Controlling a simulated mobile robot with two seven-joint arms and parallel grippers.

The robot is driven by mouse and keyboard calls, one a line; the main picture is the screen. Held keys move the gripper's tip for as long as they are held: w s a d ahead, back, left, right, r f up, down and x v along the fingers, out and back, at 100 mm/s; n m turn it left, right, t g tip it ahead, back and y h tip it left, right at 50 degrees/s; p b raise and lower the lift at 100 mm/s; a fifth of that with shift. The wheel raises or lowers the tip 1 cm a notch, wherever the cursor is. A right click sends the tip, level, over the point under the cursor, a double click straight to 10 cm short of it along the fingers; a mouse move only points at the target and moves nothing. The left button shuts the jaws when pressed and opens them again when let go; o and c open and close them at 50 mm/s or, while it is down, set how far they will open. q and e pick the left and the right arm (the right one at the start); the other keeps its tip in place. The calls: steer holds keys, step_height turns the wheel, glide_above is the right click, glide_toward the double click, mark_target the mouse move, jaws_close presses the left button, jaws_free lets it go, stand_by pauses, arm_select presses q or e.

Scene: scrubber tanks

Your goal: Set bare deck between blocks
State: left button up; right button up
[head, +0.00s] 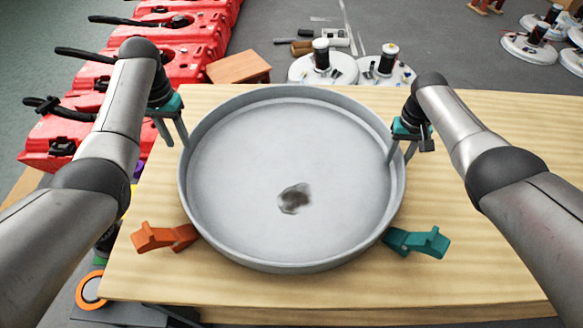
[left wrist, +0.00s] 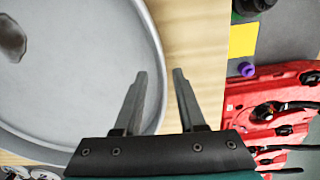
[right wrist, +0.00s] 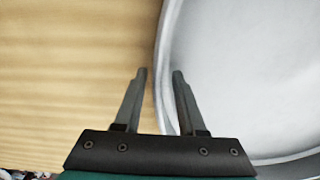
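The bare deck (head: 300,150), a round grey pan with a raised rim, is on or just above the wooden table; I cannot tell which. A dark stain (head: 295,199) marks its floor. An orange block (head: 165,238) is by its near-left edge and a teal block (head: 418,241) by its near-right edge; contact is unclear. My left gripper (head: 178,146) is open at the left rim, its fingers either side of the rim (left wrist: 152,40). My right gripper (head: 398,161) is open at the right rim, the rim (right wrist: 163,60) between its fingers.
The wooden table (head: 480,260) has free room at the right and front. Red tanks (head: 180,50) stand beyond its left side. A small wooden box (head: 239,67) and round white units (head: 385,68) with black parts are beyond the far edge.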

arm_select(q)
step_height(320, 180, up, 4)
steer(key=shift+f, duration=0.1)
steer(key=shift+r, duration=0.35)
arm_select(e)
steer(key=shift+r, duration=0.15)
step_height(320, 180, up, 12)
stand_by(0.6)
